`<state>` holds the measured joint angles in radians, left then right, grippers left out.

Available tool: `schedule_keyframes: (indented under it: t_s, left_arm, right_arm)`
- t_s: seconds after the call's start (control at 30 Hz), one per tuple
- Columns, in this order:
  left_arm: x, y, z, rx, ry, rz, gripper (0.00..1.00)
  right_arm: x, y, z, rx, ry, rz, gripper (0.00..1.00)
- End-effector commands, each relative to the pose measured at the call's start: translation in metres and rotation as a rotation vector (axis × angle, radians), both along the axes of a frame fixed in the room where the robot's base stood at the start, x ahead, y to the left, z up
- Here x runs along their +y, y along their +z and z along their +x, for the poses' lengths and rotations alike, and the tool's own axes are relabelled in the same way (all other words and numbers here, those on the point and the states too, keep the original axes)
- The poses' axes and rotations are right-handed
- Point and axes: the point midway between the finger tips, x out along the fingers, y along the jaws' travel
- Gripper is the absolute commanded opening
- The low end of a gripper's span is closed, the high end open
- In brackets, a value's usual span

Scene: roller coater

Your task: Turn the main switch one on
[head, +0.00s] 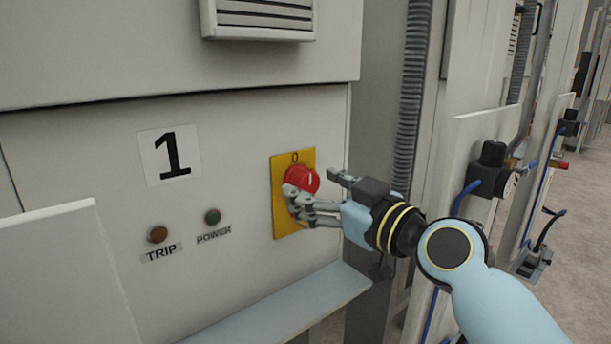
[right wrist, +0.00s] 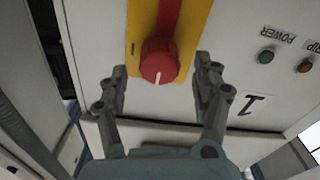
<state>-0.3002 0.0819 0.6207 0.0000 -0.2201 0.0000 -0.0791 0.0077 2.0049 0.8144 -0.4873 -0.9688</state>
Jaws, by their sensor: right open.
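The main switch is a round red knob (head: 301,180) on a yellow plate (head: 288,224), on the panel with the big "1" label (head: 170,155). A "0" shows on the plate above the knob. In the right wrist view, upside down to the panel, the red knob (right wrist: 158,62) has a white mark on its edge toward my gripper, the side of the "0". My right gripper (head: 313,183) is open at the knob; in the right wrist view its fingers (right wrist: 161,68) stand either side of it. I cannot tell whether they touch it. My left gripper is out of view.
A brown TRIP lamp (head: 158,234) and a green POWER lamp (head: 212,216) sit left of the switch. A ledge (head: 290,308) juts out below, and a pale panel (head: 65,275) stands at lower left. Conduit (head: 409,100) and a black valve (head: 490,170) are right.

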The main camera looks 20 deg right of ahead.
Motion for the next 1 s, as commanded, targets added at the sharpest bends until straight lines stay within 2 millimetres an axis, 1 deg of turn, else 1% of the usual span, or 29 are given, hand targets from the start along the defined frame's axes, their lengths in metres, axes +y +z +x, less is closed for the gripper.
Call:
schedule_keyframes:
  t_s: [0.03, 0.1, 0.2, 0.33, 0.53, 0.57, 0.9, 0.97, 1.0]
  left_arm:
    - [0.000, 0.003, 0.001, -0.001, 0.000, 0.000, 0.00]
    - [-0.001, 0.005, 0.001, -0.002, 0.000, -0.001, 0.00]
    - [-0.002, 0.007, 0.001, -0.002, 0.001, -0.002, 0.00]
    - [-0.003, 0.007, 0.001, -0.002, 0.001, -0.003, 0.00]
    - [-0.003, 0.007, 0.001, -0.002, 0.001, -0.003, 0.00]
    - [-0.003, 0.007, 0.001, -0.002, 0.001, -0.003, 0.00]
    - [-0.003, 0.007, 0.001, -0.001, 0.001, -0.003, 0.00]
    - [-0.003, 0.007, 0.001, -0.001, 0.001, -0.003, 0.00]
    - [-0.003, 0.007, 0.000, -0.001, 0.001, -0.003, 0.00]
  right_arm:
    - [0.003, 0.003, 0.008, 0.000, 0.000, 0.002, 0.66]
    - [0.006, 0.001, 0.017, 0.001, 0.000, 0.002, 0.66]
    - [0.009, 0.001, 0.025, 0.001, 0.001, 0.001, 0.66]
    - [0.011, 0.000, 0.030, 0.001, 0.001, 0.001, 0.66]
    - [0.011, 0.000, 0.030, 0.001, 0.001, 0.000, 0.66]
    - [0.011, 0.000, 0.030, 0.001, 0.001, 0.000, 0.65]
    - [0.011, 0.000, 0.030, 0.001, 0.000, 0.000, 0.20]
    - [0.011, 0.000, 0.030, 0.001, 0.000, 0.000, 0.13]
    - [0.011, 0.000, 0.030, 0.001, 0.000, 0.000, 0.10]
